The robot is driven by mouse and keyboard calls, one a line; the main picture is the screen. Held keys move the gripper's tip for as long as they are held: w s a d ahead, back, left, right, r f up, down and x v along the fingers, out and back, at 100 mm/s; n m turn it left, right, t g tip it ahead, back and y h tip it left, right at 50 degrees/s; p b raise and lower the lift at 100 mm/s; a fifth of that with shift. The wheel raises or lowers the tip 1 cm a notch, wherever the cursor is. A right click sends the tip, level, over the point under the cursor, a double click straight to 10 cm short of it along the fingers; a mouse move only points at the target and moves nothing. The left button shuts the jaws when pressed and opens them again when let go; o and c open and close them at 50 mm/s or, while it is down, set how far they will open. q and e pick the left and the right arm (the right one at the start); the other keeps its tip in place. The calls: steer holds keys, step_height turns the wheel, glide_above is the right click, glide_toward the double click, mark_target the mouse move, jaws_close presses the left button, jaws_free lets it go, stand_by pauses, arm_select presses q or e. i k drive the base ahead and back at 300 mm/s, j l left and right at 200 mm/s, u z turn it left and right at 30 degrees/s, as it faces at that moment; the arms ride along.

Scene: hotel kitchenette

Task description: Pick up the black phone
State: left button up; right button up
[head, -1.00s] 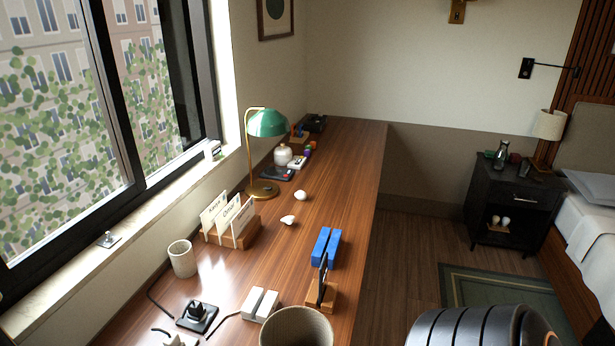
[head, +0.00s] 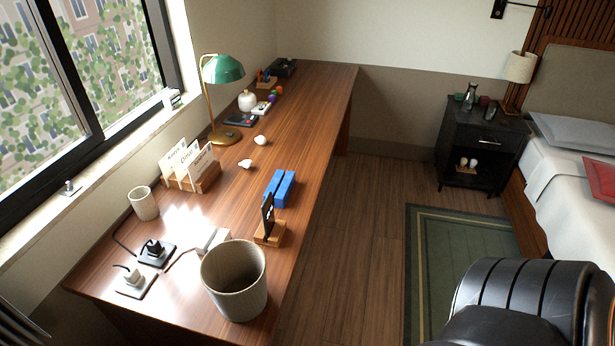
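A thin black phone (head: 268,212) stands upright in a small wooden stand (head: 270,236) near the right edge of the desk. It is seen nearly edge-on, so its face is mostly hidden. Neither of my grippers shows in the head view, so nothing is seen touching the phone.
A blue slotted block (head: 279,187) is just behind the phone. A woven bin (head: 236,282) and a white slotted block (head: 213,240) stand in front of it. A card holder (head: 193,177), cup (head: 144,204) and plugs are left. The far right desk is clear.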

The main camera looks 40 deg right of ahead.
mark_target(267, 206)
steer(key=i+j+z, duration=0.1)
steer(key=z, duration=0.3)
steer(key=i+j+z, duration=0.1)
steer(key=z, duration=0.35)
steer(key=j+z, duration=0.2)
steer(key=z, duration=0.2)
steer(key=i, duration=0.05)
